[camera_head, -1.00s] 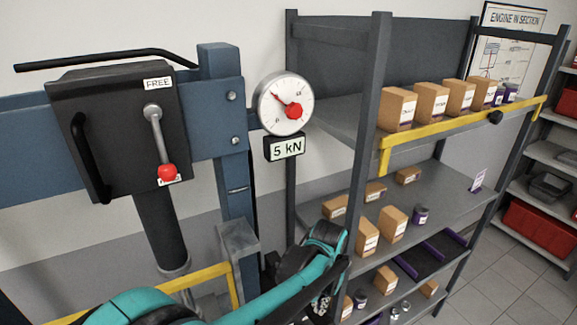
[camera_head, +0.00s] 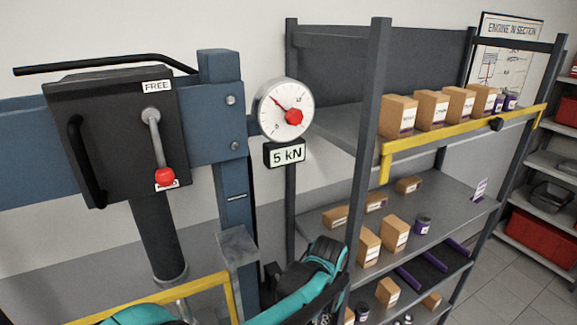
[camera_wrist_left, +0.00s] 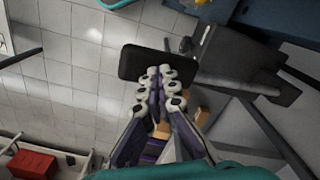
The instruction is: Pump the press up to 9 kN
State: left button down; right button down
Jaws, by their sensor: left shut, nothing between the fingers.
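The press has a black pump box (camera_head: 115,120) with a FREE label at its upper right. Its short grey lever (camera_head: 155,140) hangs down, with a red knob (camera_head: 165,178) covering part of a lower label. A long black bar (camera_head: 105,63) lies across the box top. The round gauge (camera_head: 285,108) has a red hub, and the display (camera_head: 285,153) under it reads 5 kN. My left arm comes in low in the head view, and its fingertips are not clear there. In the left wrist view my left gripper (camera_wrist_left: 162,75) is shut and empty. My right gripper is out of view.
A dark rack with boxes (camera_head: 397,115) and a yellow rail (camera_head: 460,130) stands right of the press. A yellow frame (camera_head: 200,285) is below the pump box. In the wrist view, a black rounded block (camera_wrist_left: 135,62), unclear what, shows by the fingertips.

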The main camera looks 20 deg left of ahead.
pick_arm(q)
jog(key=shift+f, duration=0.15)
dwell(0.4)
jog(key=shift+f+b, duration=0.95)
jog(key=shift+f, duration=0.1)
dwell(0.5)
jog(key=shift+f+b, duration=0.9)
jog(key=shift+f, duration=0.3)
dwell(0.4)
jog(key=shift+f+b, duration=0.9)
jog(key=shift+f, duration=0.15)
dwell(0.4)
jog(key=shift+f+b, duration=0.9)
jog(key=shift+f, duration=0.15)
dwell(0.5)
